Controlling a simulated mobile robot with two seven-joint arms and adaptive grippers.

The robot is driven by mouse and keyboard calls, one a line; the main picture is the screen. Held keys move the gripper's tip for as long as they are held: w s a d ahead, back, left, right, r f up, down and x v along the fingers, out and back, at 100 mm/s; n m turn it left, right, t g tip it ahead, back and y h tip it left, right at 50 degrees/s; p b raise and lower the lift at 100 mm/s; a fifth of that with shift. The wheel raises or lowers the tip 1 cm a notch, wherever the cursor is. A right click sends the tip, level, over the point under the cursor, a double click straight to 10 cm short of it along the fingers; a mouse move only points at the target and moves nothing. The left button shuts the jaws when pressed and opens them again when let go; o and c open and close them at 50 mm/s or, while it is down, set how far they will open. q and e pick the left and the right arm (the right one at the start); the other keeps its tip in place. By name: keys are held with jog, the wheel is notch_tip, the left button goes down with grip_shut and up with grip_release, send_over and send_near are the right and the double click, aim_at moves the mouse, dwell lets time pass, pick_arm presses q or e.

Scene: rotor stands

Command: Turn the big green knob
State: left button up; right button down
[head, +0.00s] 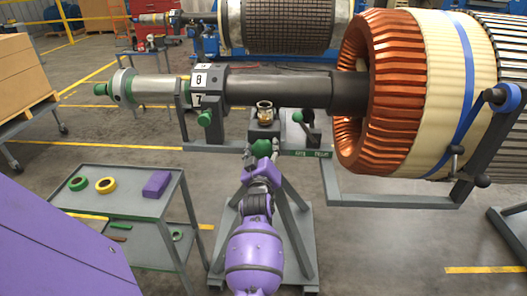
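A green round knob (261,148) shows at the tip of my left gripper (262,157), below a dark block on the rotor stand (230,148). The gripper is small and partly hidden by my own purple arm, which reaches up from the bottom middle. I cannot tell whether its fingers are around the knob or only close to it. Other green knobs sit on the stand: one (204,118) under the number plate, one (297,116) to the right of the block. My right gripper is not in view.
A large rotor with copper windings (383,85) and its shaft (275,87) lie across the stand. A small glass cup (264,112) tops the dark block. A grey cart (118,205) with tape rolls and a purple box (157,183) stands left. Floor shows at the lower right.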

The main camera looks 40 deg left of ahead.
pick_arm(q)
jog(key=shift+o, duration=0.7)
jog(key=shift+s, duration=0.15)
jog(key=v, duration=1.1)
jog(key=shift+s+d, duration=0.3)
jog(key=shift+d, duration=0.05)
jog(key=shift+f, duration=0.15)
